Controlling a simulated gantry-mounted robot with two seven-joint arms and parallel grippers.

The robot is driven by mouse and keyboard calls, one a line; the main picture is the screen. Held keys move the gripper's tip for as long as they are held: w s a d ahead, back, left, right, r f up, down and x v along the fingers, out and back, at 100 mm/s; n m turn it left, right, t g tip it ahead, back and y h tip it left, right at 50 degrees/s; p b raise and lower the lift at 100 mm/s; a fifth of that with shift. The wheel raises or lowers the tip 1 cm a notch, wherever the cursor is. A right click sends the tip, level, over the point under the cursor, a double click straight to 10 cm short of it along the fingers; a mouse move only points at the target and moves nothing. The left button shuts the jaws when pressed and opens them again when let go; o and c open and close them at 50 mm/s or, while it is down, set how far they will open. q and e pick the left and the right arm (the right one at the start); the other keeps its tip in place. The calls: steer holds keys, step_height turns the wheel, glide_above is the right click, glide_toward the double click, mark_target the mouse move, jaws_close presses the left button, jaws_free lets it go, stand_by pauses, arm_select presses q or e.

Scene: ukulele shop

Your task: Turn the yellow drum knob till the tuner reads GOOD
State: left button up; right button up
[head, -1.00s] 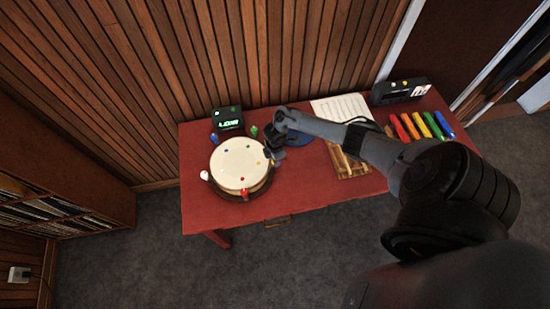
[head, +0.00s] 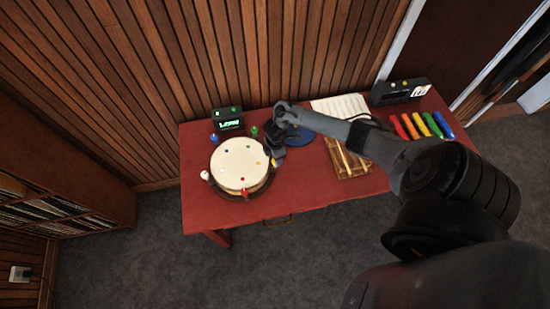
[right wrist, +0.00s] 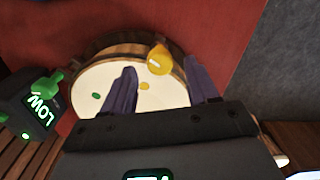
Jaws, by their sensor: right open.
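The drum (head: 238,167) has a cream head and a wooden rim with coloured knobs around it; it sits on the left of the red table. The yellow knob (right wrist: 159,60) shows at the drum's rim in the right wrist view. My right gripper (right wrist: 161,68) is open, its two fingers pointing at the rim on either side of the knob in the picture; I cannot tell whether they touch it. In the head view the gripper (head: 273,153) is at the drum's right edge. The tuner (head: 228,120), behind the drum, reads LOW in green. My left gripper is not in view.
A green knob (right wrist: 46,84) stands near the tuner (right wrist: 32,112) in the right wrist view. On the red table (head: 305,186) are a blue round item (head: 300,136), a sheet of paper (head: 342,106), a wooden board (head: 346,161), coloured bars (head: 422,125) and a black box (head: 401,91).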

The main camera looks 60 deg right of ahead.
step_height(320, 180, up, 8)
steer(key=shift+r+p, duration=0.2)
steer(key=shift+p, duration=0.25)
